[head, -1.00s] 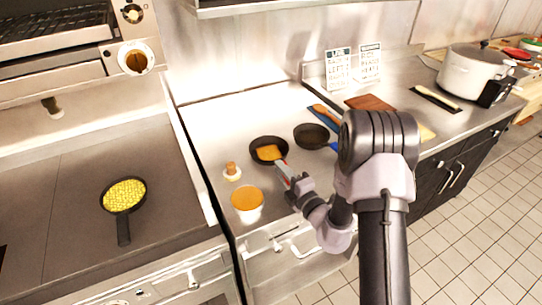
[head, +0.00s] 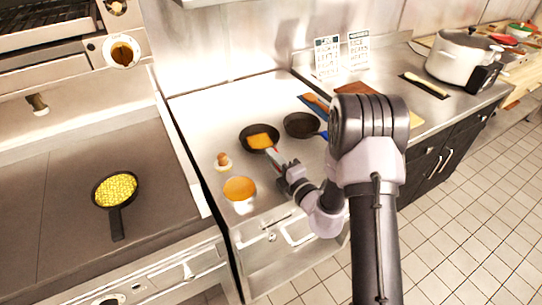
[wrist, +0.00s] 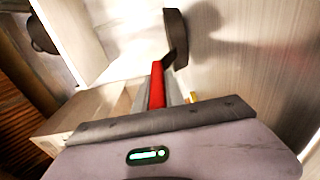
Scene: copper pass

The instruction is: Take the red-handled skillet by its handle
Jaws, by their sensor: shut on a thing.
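The red-handled skillet (head: 246,133) is a small dark pan with an orange-yellow piece of food (head: 260,141) in it. It is on the steel counter in the head view, though I cannot tell if it touches the surface. My gripper (head: 275,155) is at its handle, on the near right side of the pan. In the wrist view the red handle (wrist: 157,86) runs into my gripper (wrist: 160,102), which is shut on it. The pan's dark side (wrist: 175,38) shows edge-on beyond the handle. The jaws hide the handle's near end.
A dark pan with a blue handle (head: 300,124) stands close right of the skillet. A bowl of orange contents (head: 240,189) and a small wooden-topped item (head: 223,161) sit to its left. A pan of yellow food (head: 116,188) is on the left griddle. A white pot (head: 458,60) stands far right.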

